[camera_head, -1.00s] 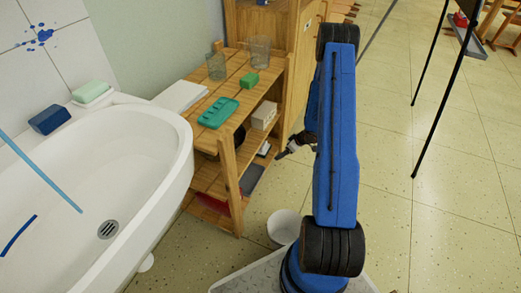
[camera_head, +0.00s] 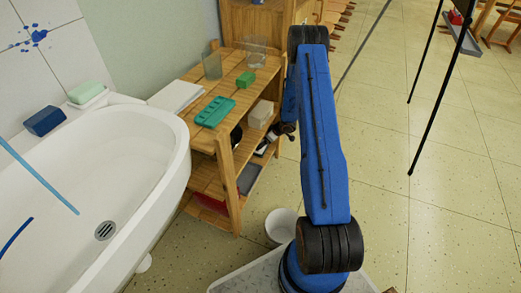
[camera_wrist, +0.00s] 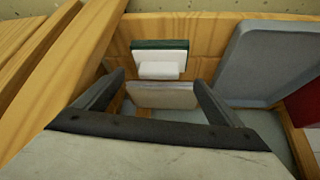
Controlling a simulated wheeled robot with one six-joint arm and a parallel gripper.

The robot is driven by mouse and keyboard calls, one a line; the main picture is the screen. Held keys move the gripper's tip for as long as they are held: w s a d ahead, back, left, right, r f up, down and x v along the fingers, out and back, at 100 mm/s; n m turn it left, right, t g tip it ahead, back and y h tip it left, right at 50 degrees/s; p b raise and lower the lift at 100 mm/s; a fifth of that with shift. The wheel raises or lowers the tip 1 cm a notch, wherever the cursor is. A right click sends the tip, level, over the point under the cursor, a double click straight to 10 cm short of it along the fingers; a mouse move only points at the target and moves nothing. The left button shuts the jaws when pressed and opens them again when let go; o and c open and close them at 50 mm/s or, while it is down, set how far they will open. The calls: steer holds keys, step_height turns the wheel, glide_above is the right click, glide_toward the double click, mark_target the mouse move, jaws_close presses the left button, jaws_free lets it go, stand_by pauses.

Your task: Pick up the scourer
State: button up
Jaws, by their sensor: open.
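In the wrist view, my gripper (camera_wrist: 159,80) is open, its two dark fingers spread apart with nothing held. Just beyond the fingertips is a small dark green and white block (camera_wrist: 160,47), which looks like the scourer, against a wooden board. A pale grey-white block (camera_wrist: 160,96) shows between the fingers, in front of it. In the head view, my gripper (camera_head: 268,140) is at the side of the wooden shelf, by its lower levels, largely small and dark. The scourer cannot be made out there.
The wooden shelf (camera_head: 227,165) carries a green palette (camera_head: 215,111), a green block (camera_head: 245,79) and glasses on top. A white box (camera_head: 261,114) sits below. A grey tray (camera_wrist: 268,60) lies right of the fingers. A white bin (camera_head: 281,225) stands on the floor.

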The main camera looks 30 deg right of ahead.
steer(key=x, duration=0.5)
steer(key=shift+w+a, duration=0.15)
steer(key=shift+w, duration=0.15)
steer(key=shift+c, duration=0.6)
steer(key=c, duration=0.7)
steer(key=shift+r, duration=0.25)
steer(key=s+d, duration=0.2)
steer(key=s, duration=0.3)
steer(key=s+d, duration=0.3)
steer(key=s, duration=0.2)
steer(key=s+d, duration=0.3)
steer(key=s, duration=0.3)
